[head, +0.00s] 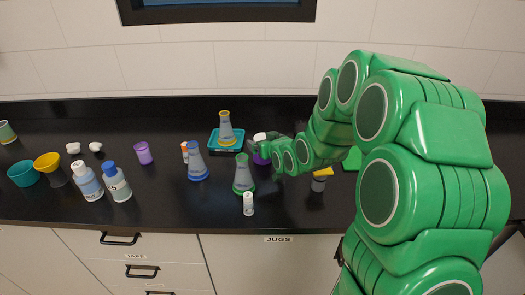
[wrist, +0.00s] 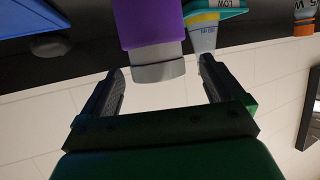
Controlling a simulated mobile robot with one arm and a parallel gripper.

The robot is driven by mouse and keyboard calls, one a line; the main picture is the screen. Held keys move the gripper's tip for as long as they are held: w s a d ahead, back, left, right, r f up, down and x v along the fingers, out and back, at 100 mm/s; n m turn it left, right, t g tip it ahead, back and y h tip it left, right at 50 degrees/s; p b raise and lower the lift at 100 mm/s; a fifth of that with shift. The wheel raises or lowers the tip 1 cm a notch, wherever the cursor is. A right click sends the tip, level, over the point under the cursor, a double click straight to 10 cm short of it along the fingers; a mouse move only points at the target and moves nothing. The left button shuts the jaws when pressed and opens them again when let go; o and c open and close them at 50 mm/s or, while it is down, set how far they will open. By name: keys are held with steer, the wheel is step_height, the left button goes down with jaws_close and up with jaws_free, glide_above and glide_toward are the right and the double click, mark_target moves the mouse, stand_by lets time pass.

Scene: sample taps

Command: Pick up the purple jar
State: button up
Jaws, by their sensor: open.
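The purple jar (head: 261,158) with a pale lid stands upright on the black bench, partly hidden by my gripper (head: 255,148). In the wrist view, which is upside down, the purple jar (wrist: 151,22) shows its body at the top edge and its grey-white lid pointing down the picture. My gripper (wrist: 160,68) is open and empty there. The lid appears between the two fingertips, with a gap on each side. I cannot tell how deep the jar sits between the fingers.
A flask (head: 226,128) stands on a teal scale (head: 213,143) just left of the jar. A green flask (head: 243,176) and a small white bottle (head: 248,204) stand in front. A blue flask (head: 197,165) and a purple cup (head: 143,152) stand further left. The wall is behind.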

mark_target(260, 138)
steer(key=shift+x, duration=2.5)
steer(key=c, duration=1.1)
steer(key=shift+r, duration=0.1)
